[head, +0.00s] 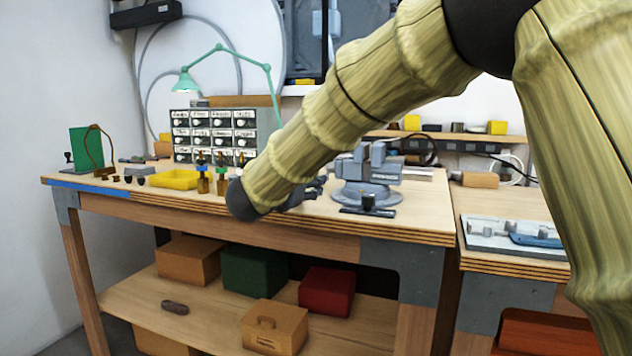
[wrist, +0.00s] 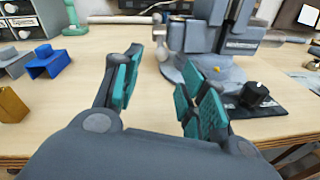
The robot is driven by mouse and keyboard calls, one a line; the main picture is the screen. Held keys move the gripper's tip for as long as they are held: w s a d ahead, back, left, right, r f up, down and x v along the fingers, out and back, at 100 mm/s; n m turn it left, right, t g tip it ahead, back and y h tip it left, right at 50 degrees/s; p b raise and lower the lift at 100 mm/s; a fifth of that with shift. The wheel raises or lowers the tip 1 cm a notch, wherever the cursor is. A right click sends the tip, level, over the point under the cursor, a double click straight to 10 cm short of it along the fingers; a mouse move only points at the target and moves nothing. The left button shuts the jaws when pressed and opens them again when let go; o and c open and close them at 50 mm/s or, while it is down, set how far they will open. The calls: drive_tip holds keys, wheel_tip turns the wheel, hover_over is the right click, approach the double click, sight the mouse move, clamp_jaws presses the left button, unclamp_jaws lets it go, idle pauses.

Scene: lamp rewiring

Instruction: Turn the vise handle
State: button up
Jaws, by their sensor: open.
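The grey-blue vise (head: 368,175) stands on the workbench, right of my arm's end in the head view. It fills the upper right of the wrist view (wrist: 222,40). A thin upright grey rod with rounded ends (wrist: 160,36) shows at the vise's left side and looks like its handle. My gripper (wrist: 158,72) is open with teal pads apart and nothing between them. Its fingers point toward the vise, and the rod lies beyond the gap, apparently untouched. The right finger overlaps the vise base in the picture. In the head view my gripper (head: 308,190) is mostly hidden behind my arm.
A black plate with a dark knob (wrist: 255,95) lies right of the right finger, before the vise. A blue block (wrist: 47,64) and a brass block (wrist: 11,104) sit at left. A yellow tray (head: 175,180) and drawer cabinet (head: 215,132) stand further left. Bare bench lies between the fingers.

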drive_tip(key=shift+v, duration=1.9)
drive_tip(key=shift+c, duration=0.2)
